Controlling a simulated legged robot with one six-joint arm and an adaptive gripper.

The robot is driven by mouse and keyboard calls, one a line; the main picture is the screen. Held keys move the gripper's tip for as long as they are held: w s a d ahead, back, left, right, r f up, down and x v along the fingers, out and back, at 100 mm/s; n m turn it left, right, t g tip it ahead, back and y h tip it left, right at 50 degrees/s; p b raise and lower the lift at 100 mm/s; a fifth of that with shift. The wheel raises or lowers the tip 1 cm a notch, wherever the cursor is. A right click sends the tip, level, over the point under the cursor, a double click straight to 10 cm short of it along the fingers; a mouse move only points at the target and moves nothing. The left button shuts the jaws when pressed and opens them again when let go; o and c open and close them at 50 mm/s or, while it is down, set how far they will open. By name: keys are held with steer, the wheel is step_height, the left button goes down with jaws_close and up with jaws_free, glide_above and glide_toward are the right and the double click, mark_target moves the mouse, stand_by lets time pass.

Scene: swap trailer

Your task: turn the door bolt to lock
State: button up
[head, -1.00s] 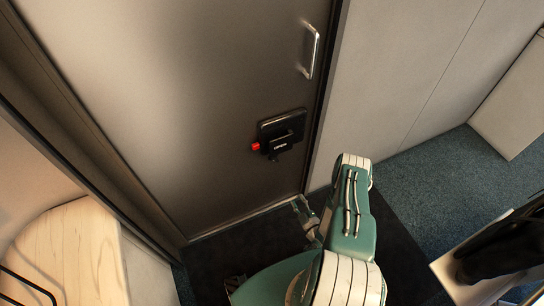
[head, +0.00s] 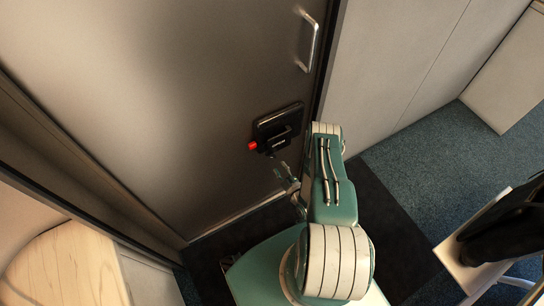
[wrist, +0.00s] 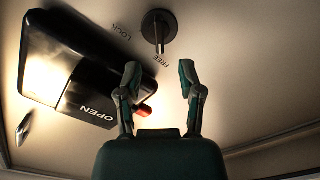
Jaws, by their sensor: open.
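In the wrist view, the door bolt (wrist: 158,27) is a round dark knob with a short metal lever on the door. The words LOCK and FREE are printed beside it, and its lever points down, near FREE. My gripper (wrist: 158,79) is open and empty, with its two fingers spread below the lever and apart in the picture. Whether they touch anything is not clear, but nothing is between them. In the head view, my gripper (head: 287,176) is small, just below the black latch box (head: 279,125) on the grey door (head: 170,90). The bolt cannot be made out there.
A metal pull handle (head: 309,42) is higher on the door.

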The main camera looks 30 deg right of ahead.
mark_target(273, 156)
steer(key=w, duration=0.6)
steer(key=shift+w+a, duration=0.2)
steer(key=shift+a, duration=0.05)
jaws_close()
